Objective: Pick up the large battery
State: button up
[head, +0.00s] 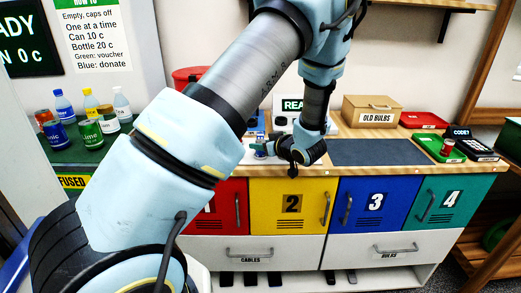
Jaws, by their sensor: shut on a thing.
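My gripper (271,149) is at the back left of the counter, in front of the white unit with the "READY" screen, low over the worktop. It is seen small and side-on, with its fingers towards the left. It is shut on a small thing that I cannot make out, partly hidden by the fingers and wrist. I cannot tell whether this is the large battery.
A cardboard "OLD BULBS" box (371,112), a red tray (423,120) and a dark keypad device (470,143) stand on the counter. A dark mat (378,152) lies clear. Bottles and cans (87,131) stand at left. Numbered lockers (291,204) are below.

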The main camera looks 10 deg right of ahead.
grip_shut()
